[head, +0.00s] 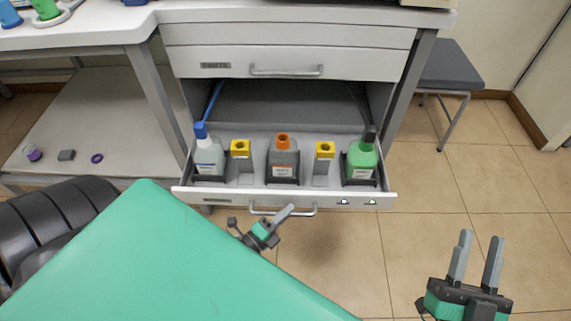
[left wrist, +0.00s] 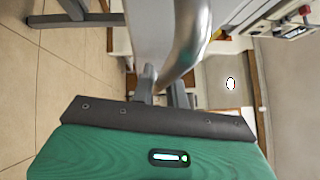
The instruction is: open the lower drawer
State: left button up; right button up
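The lower drawer (head: 330,196) of the white cabinet is pulled out, with its inside showing from above. Its metal bar handle (head: 304,211) is on the front face. My left gripper (head: 287,211) is at this handle, with its fingers closed around the bar as far as I can see; part of it is hidden. In the left wrist view the curved bar (left wrist: 188,45) runs down to between the fingers (left wrist: 160,90). My right gripper (head: 477,255) is open and empty over the floor at the right.
The drawer holds a blue-capped bottle (head: 208,157), an orange-capped bottle (head: 283,160), a green bottle (head: 361,160) and two yellow-topped holders (head: 241,149). The upper drawer (head: 300,63) is shut. A stool (head: 450,66) stands at right; the floor there is clear.

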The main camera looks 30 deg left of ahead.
pick_arm(q)
jog(key=shift+o, duration=1.4)
